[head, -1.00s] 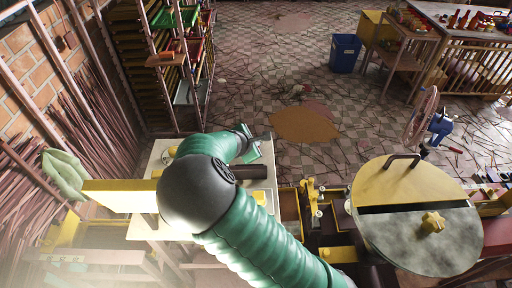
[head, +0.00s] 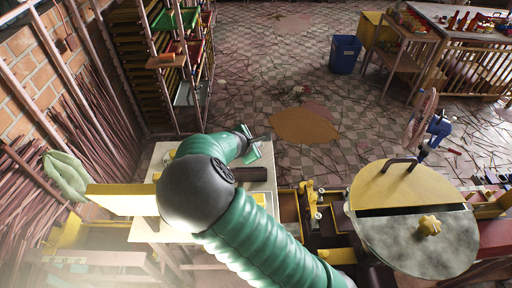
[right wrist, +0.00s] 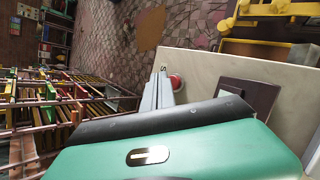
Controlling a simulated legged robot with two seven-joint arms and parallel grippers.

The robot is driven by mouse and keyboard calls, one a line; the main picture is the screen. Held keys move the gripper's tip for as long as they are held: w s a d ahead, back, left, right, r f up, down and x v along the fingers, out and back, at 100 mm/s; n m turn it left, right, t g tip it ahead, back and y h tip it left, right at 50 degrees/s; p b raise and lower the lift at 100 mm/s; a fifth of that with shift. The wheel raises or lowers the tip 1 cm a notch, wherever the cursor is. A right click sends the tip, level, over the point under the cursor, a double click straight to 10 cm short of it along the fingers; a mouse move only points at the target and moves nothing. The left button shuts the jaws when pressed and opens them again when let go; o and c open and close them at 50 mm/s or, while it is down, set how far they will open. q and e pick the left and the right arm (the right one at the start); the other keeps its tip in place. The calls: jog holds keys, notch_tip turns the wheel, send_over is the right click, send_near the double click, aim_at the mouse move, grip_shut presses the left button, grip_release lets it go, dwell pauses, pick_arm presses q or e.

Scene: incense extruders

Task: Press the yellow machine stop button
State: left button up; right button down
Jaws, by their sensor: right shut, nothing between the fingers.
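A red button (right wrist: 176,83) shows in the right wrist view on a cream machine top (right wrist: 210,75). A black letter S is beside it; the rest of the label is hidden. My right gripper (right wrist: 163,75) is shut and empty, its grey fingers just left of the button in that view and overlapping its edge. I cannot tell whether they touch it. In the head view my right gripper (head: 257,143) is at the far edge of the cream top (head: 146,229); the button is hidden there. My left gripper is not in view.
A yellow panel (head: 118,198) stands at the left of the cream top. A round lidded drum (head: 425,240) is at right, with a fan (head: 425,120) behind it. Racks of trays (head: 185,50) stand at back left. A blue bin (head: 345,53) is on the tiled floor.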

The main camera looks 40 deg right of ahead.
jog(key=shift+r, duration=0.2)
notch_tip(320, 180, up, 5)
jog(key=p, duration=0.5)
jog(key=shift+r, duration=0.1)
dwell(0.4)
